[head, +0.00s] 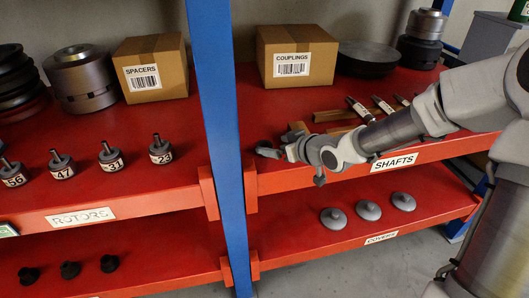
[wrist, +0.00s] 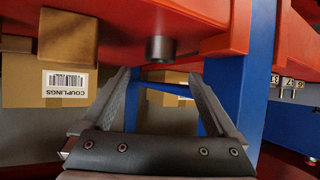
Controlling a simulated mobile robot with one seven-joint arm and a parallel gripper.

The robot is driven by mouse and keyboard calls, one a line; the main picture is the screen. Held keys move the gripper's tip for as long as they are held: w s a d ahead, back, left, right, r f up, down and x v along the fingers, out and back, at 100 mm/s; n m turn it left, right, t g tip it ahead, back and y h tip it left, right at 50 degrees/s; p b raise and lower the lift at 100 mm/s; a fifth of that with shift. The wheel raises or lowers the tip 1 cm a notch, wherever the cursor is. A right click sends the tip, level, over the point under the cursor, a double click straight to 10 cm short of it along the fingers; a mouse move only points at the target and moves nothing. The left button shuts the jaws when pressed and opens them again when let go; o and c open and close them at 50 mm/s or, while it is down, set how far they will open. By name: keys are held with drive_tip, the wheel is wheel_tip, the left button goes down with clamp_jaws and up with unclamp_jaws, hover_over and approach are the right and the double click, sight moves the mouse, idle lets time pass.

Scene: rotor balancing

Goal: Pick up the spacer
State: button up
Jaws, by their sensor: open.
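A short dark grey cylinder, which looks like the spacer (wrist: 160,49), stands on the red shelf. The wrist view is upside down, so the cylinder seems to hang from the shelf. My gripper (wrist: 160,78) is open, with the cylinder lined up between its fingers but just beyond the tips; nothing is held. In the head view my gripper (head: 270,152) is low over the front of the upper shelf, just right of the blue post. There I cannot tell the spacer apart from the gripper.
The blue post (head: 218,110) stands close left of my gripper. A couplings box (head: 297,62) is behind it, and a spacers box (head: 151,70) is left of the post. Wooden blocks (head: 335,115) and shafts (head: 360,107) lie to the right. Several rotors (head: 110,156) stand left; covers (head: 368,210) lie below.

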sight(266, 146)
drive_tip(key=w+a+f+b, duration=0.1)
drive_tip(key=w+f+b, duration=0.1)
drive_tip(key=shift+a+f, duration=0.35)
drive_tip(key=shift+f, duration=0.05)
drive_tip(key=shift+w+a+f, duration=0.15)
drive_tip(key=shift+w+a, duration=0.2)
drive_tip(key=shift+w, duration=0.25)
clamp_jaws()
